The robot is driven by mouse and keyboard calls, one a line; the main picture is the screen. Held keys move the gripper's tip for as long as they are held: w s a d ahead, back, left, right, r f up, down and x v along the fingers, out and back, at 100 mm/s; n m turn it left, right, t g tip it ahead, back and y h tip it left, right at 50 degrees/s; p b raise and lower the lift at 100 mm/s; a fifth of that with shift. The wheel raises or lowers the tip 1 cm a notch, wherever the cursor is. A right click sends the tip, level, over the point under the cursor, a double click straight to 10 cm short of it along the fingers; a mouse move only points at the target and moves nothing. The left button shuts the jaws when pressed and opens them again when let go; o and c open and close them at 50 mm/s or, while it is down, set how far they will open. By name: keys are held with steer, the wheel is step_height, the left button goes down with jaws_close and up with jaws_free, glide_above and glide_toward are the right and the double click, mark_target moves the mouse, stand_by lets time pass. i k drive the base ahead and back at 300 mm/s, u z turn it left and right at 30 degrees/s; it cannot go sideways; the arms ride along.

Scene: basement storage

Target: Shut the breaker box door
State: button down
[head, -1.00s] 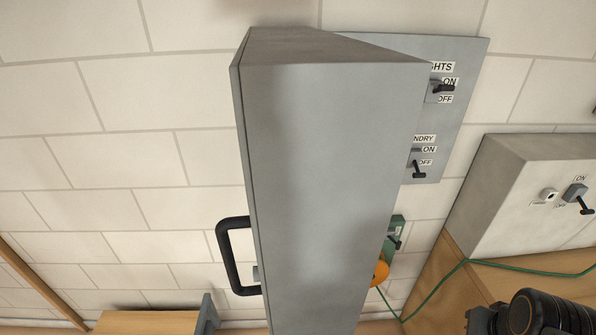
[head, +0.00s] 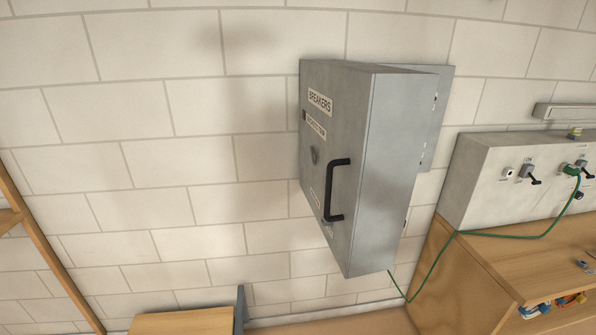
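The grey breaker box door (head: 338,105) is a deep, box-like cover on the brick wall, with a white "BREAKERS" label and a black handle (head: 337,190) on its front. Its plain grey side faces me. Behind its right edge a strip of the grey backplate (head: 443,95) shows, with small parts of switches at the edge. The cover stands out from this plate, so the door looks partly open. Most of the switches are hidden behind it. My gripper is not in view, so nothing shows it touching the door or handle.
A grey switch box (head: 485,180) with a green cord (head: 520,236) stands right, on a wooden cabinet (head: 450,275). Small coloured items lie inside the cabinet. A wooden surface (head: 185,322) is at lower left. The wall left of the door is clear.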

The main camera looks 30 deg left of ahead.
mark_target(364, 127)
steer(key=u, duration=1.45)
steer(key=i, duration=0.45)
steer(key=z, duration=0.35)
steer(key=k, duration=0.85)
steer(key=u, duration=1.25)
steer(key=i, duration=0.8)
steer(key=u, duration=0.2)
